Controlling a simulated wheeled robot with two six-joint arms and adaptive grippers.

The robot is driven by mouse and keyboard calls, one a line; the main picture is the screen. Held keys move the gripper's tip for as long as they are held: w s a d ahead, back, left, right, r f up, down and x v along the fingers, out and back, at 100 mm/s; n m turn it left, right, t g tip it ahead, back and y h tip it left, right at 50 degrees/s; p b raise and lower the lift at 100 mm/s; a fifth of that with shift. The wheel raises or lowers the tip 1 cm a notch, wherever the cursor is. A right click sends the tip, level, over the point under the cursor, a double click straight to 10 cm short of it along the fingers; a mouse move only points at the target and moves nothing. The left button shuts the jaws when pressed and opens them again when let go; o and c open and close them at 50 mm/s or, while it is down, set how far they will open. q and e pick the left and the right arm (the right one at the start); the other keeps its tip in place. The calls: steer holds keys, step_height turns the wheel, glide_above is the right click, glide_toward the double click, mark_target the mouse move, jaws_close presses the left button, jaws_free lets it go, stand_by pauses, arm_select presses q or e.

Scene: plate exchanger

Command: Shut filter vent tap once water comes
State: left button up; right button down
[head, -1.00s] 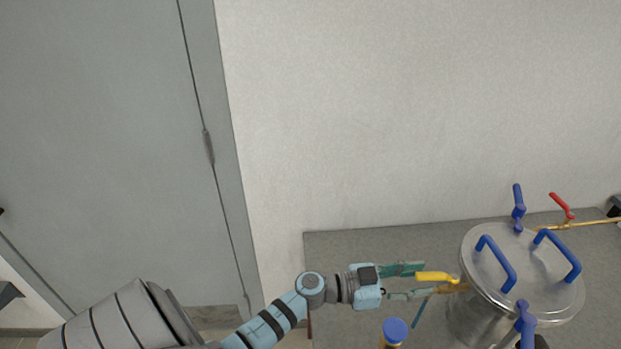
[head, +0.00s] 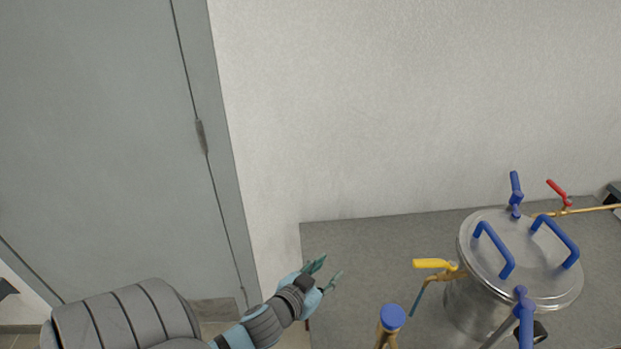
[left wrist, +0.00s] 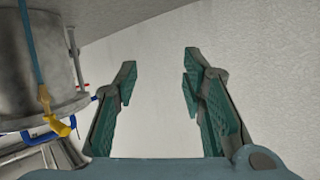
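The filter is a steel pot (head: 480,305) with a lid and blue handles, at the right of the head view. A tap with a yellow lever (head: 433,264) sits on its left side, with a thin blue-grey tube (head: 420,298) hanging below it. The tap's yellow lever (left wrist: 58,126) also shows at the left of the left wrist view. I cannot make out any water at the tube. My left gripper (head: 324,275) is open and empty, well to the left of the tap and apart from it. Its two fingers (left wrist: 160,85) stand wide apart in the left wrist view. My right gripper is not seen.
A blue-capped brass post (head: 393,317) stands in front, left of the pot. A red-lever tap (head: 559,192) on a brass pipe (head: 590,210) is behind it. The grey table top (head: 360,250) is clear left of the pot, with a wall behind.

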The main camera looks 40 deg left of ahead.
arm_select(q)
steer(key=s+f+g+y, duration=0.1)
steer(key=s+f+g, duration=0.3)
steer(key=s+f, duration=0.1)
steer(key=shift+s+f+n, duration=0.3)
steer(key=shift+f, duration=0.05)
steer(key=shift+d, duration=0.1)
steer(key=shift+c, duration=0.5)
